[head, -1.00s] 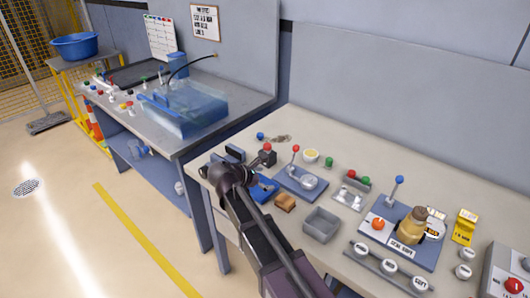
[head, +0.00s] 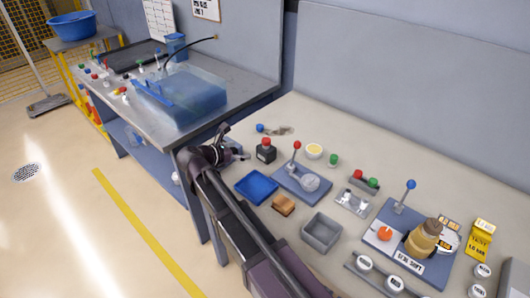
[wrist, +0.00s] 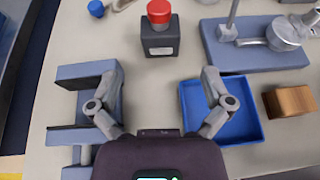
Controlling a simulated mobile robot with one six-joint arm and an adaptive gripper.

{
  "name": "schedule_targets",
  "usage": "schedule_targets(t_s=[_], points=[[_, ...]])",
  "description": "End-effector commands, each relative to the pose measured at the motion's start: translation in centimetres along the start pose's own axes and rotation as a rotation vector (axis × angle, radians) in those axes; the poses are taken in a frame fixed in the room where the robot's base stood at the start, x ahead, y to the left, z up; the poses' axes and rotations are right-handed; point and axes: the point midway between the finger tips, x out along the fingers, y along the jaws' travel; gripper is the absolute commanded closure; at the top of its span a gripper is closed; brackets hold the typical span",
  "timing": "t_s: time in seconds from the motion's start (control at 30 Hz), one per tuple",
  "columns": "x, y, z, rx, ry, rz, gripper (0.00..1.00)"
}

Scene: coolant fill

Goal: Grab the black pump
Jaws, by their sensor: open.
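The black pump (head: 266,152) appears to be the small dark box with a red knob on top. It stands upright on the beige bench, and it also shows at the top middle of the wrist view (wrist: 160,42). My gripper (wrist: 163,74) is open and empty, with its two fingers spread wide. The pump is ahead of the fingertips, roughly centred between them, and apart from them. In the head view my gripper (head: 232,144) is at the bench's left end, left of the pump.
A grey-blue slotted block (wrist: 88,72) is close to my left finger. A blue tray (wrist: 246,128) is beside my right finger. A wooden block (wrist: 290,101) and a blue-grey plate with a lever (wrist: 258,55) are to the right. A blue ball (wrist: 96,8) is behind left.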

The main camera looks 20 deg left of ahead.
Motion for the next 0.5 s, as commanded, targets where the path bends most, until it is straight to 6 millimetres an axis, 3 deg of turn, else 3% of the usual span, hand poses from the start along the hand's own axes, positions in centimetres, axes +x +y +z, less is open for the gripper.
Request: schedule_targets(t_s=[0.27, 0.5], points=[[0.6, 0.2, -0.3, -0.001, 0.001, 0.004, 0.0], [3.6, 0.3, -0.5, -0.001, 0.001, 0.003, 0.0]])
